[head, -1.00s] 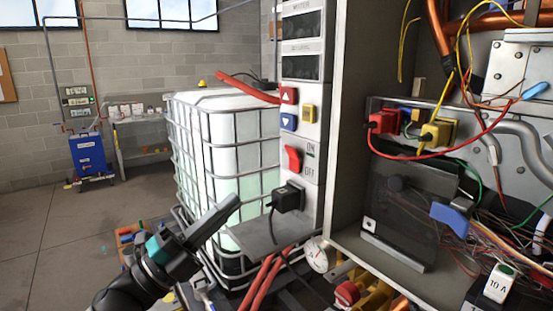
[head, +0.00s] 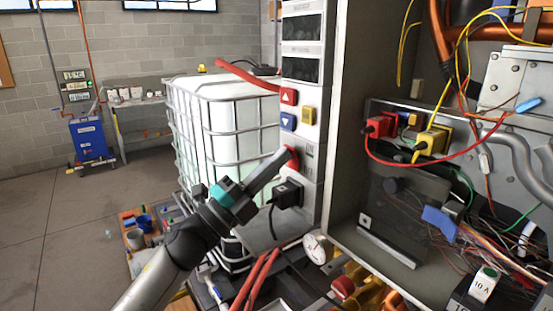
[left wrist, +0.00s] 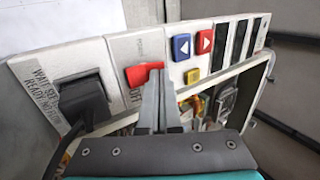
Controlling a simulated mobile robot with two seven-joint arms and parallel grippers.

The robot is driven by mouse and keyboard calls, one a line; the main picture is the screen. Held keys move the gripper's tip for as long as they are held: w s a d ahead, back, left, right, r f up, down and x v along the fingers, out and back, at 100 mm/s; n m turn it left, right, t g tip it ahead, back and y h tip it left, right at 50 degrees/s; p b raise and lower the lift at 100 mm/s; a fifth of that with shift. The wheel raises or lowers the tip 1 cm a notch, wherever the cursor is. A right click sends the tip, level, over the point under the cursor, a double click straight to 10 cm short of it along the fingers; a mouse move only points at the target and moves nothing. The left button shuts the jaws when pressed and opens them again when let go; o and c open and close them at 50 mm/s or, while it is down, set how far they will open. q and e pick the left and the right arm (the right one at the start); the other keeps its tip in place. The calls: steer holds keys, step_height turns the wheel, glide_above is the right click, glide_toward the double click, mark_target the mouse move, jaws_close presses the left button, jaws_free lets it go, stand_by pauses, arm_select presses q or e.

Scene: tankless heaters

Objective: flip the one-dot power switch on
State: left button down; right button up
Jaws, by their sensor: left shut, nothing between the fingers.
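The red power switch (head: 293,158) sits on the narrow light panel (head: 311,185) at the front of the opened heater. It is partly hidden behind my left gripper (head: 287,156). No dot mark is legible on the panel. My left gripper is shut and empty, with its fingertips at the switch. In the left wrist view the red switch (left wrist: 137,75) lies just left of my closed fingertips (left wrist: 160,77). They look very close to it or touching; I cannot tell which. My right gripper is not in view.
Above the switch are a red up button (head: 289,96), a blue down button (head: 288,121) and a yellow button (head: 308,116). A black plug (head: 287,194) with a cable sticks out below. The open cabinet with loose wires is right; a caged white tank (head: 215,125) stands behind.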

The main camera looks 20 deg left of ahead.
arm_select(q)
steer(key=shift+w+r, duration=0.1)
steer(key=shift+r, duration=0.1)
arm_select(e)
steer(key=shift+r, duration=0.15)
arm_select(q)
steer(key=shift+d+r, duration=0.1)
steer(key=shift+w, duration=0.1)
stand_by(0.4)
